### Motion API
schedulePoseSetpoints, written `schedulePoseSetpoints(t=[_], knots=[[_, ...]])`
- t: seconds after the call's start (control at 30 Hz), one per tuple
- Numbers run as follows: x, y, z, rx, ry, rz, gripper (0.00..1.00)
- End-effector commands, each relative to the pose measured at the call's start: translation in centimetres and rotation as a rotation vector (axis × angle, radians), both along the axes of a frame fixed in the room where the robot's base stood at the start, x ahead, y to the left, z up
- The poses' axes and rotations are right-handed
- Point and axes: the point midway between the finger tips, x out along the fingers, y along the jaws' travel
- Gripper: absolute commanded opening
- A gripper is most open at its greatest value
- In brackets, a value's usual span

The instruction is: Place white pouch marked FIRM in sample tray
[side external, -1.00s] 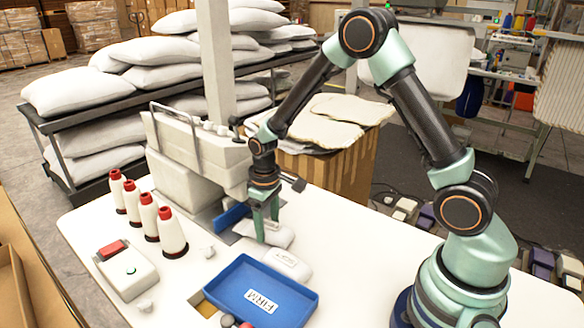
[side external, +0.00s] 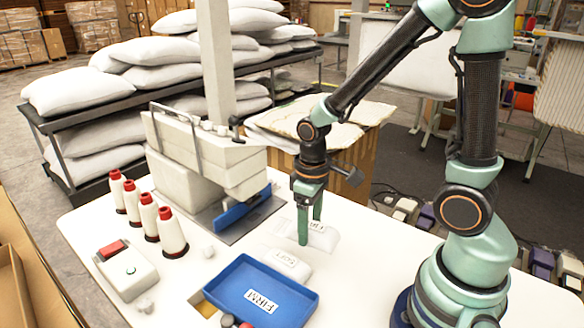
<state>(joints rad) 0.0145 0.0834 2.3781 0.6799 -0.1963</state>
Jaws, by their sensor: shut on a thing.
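The white pouch marked FIRM (side external: 326,239) is between the green fingers of my gripper (side external: 310,231), which is shut on it. A finger covers part of its label. The pouch is at or just above the white table; I cannot tell if it touches. The blue sample tray (side external: 225,286) lies in front and to the left, with a FIRM label on its floor and no pouch in it. A second white pouch marked SOFT (side external: 292,269) lies on the table between the held pouch and the tray.
A sewing machine (side external: 195,165) with a blue part stands behind left. Several red-topped thread cones (side external: 172,235) and a control box (side external: 127,268) are at the left. Small round items (side external: 228,320) sit by the tray's front edge. The white table (side external: 350,270) is clear right of the tray.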

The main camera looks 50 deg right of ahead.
Motion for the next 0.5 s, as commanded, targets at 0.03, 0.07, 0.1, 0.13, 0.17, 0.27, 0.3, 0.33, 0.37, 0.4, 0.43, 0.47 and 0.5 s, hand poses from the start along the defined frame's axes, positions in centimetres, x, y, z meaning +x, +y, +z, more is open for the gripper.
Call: schedulePoseSetpoints(t=[0.03, 0.07, 0.1, 0.13, 0.17, 0.27, 0.3, 0.33, 0.37, 0.4, 0.43, 0.47, 0.5], knots=[[-0.3, 0.0, 0.2, 0.000, -0.002, 0.000, 0.09], [-0.4, 0.0, 0.3, 0.000, -0.002, 0.000, 0.09], [-0.5, 0.1, 0.4, 0.000, -0.002, -0.001, 0.09], [-0.5, 0.3, 0.6, 0.000, -0.002, -0.002, 0.09], [-0.5, 0.5, 0.8, 0.001, -0.003, -0.004, 0.09], [0.2, 2.1, 2.2, 0.000, -0.006, -0.018, 0.09], [0.5, 3.1, 3.0, 0.000, -0.008, -0.028, 0.09], [0.7, 3.9, 3.7, 0.001, -0.008, -0.037, 0.09], [0.9, 4.8, 4.4, 0.001, -0.008, -0.046, 0.09], [1.2, 6.1, 5.4, 0.002, -0.010, -0.061, 0.09], [1.3, 7.0, 6.2, 0.003, -0.010, -0.072, 0.09], [1.3, 7.9, 7.0, 0.003, -0.009, -0.082, 0.09], [1.3, 9.1, 8.0, 0.003, -0.009, -0.097, 0.09]])
